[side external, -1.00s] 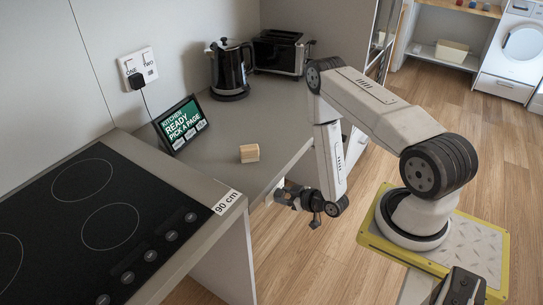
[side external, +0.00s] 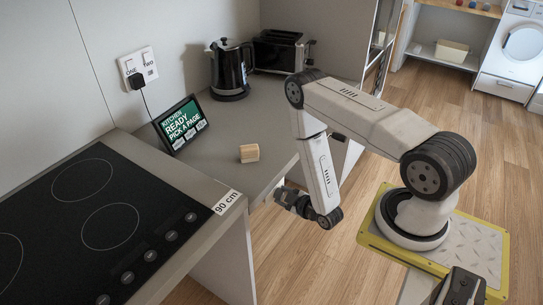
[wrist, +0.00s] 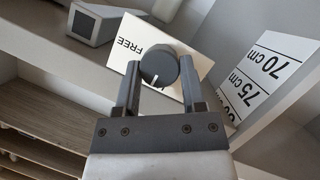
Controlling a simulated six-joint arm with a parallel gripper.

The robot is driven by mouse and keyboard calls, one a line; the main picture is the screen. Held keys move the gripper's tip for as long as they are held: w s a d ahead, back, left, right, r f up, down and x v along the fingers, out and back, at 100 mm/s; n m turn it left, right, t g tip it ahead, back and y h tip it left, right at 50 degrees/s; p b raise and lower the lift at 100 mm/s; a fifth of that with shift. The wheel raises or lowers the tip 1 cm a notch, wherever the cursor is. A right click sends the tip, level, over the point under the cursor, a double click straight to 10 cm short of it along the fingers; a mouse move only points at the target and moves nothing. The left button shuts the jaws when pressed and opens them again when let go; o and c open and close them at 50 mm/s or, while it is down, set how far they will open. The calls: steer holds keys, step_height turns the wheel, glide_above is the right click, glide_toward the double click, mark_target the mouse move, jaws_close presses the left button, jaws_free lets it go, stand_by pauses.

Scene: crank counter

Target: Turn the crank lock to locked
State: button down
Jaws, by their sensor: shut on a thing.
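The crank lock shows in the wrist view as a dark round knob (wrist: 158,72) with a white pointer line, in front of a white plate (wrist: 130,42). The plate reads FREE, upside down in this view; any other word on it is hidden. My gripper (wrist: 160,76) has a finger on each side of the knob and is shut on it. The pointer line points down in the wrist view, away from the word FREE. In the side external view my gripper (side external: 281,198) is at the counter's front, below the top's edge; the knob is hidden there.
The counter (side external: 225,125) carries a wooden block (side external: 249,153), a screen (side external: 182,125), a kettle (side external: 230,70) and a toaster (side external: 280,50). A hob (side external: 85,220) is at left. In the wrist view, a height scale (wrist: 262,75) is right of the knob.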

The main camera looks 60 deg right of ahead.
steer(key=shift+c, duration=0.9)
jaws_free()
steer(key=shift+s, duration=0.1)
steer(key=v, duration=0.7)
steer(key=shift+s, duration=0.25)
steer(key=shift+w+a+r, duration=0.1)
